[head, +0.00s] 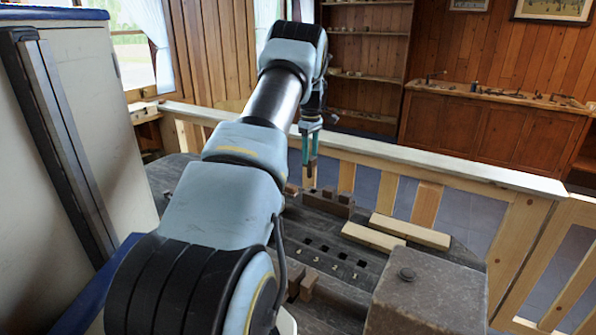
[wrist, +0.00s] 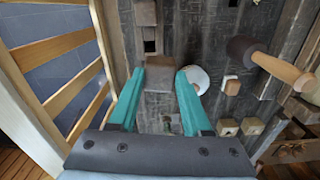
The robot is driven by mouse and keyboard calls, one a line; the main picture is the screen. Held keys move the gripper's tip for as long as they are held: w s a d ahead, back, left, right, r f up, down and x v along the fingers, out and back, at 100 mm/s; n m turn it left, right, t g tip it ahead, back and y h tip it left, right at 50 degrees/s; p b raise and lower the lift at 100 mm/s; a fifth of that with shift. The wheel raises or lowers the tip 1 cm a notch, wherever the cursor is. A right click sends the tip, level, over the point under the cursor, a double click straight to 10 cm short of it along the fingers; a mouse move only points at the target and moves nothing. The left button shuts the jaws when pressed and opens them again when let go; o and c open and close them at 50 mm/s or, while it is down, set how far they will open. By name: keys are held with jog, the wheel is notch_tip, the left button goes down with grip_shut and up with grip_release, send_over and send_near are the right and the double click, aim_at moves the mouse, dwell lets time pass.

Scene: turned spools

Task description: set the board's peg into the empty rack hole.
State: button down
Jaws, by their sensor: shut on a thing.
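My gripper (head: 309,160) hangs above the far part of the dark work table in the head view. In the wrist view its two teal fingers (wrist: 160,76) are closed on a brown square-ended peg (wrist: 160,70). The peg's brown end also shows below the fingers in the head view (head: 311,170), apart from the table. A dark strip with a row of square holes and numbers (head: 334,258) lies nearer to me. In the wrist view a dark square hole (wrist: 149,46) shows just beyond the held peg. I cannot tell which hole is the rack's empty one.
A brown block row (head: 328,204) stands below and right of my gripper. Two pale wooden bars (head: 410,231) lie right of it. A large brown box (head: 425,295) stands at the near right. A mallet (wrist: 255,55) and white disc (wrist: 198,80) show in the wrist view. A railing (head: 440,174) runs behind.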

notch_tip(320, 180, down, 10)
jog(key=w+d+n+b, duration=0.1)
jog(key=w+b, duration=0.1)
jog(key=b, duration=0.4)
jog(key=shift+d+f, duration=0.25)
dwell(0.9)
jog(key=shift+s+f, duration=0.1)
jog(key=shift+f, duration=0.15)
dwell(0.6)
jog(key=shift+c, duration=1.3)
grip_release()
jog(key=shift+o, duration=0.3)
jog(key=shift+o, duration=1)
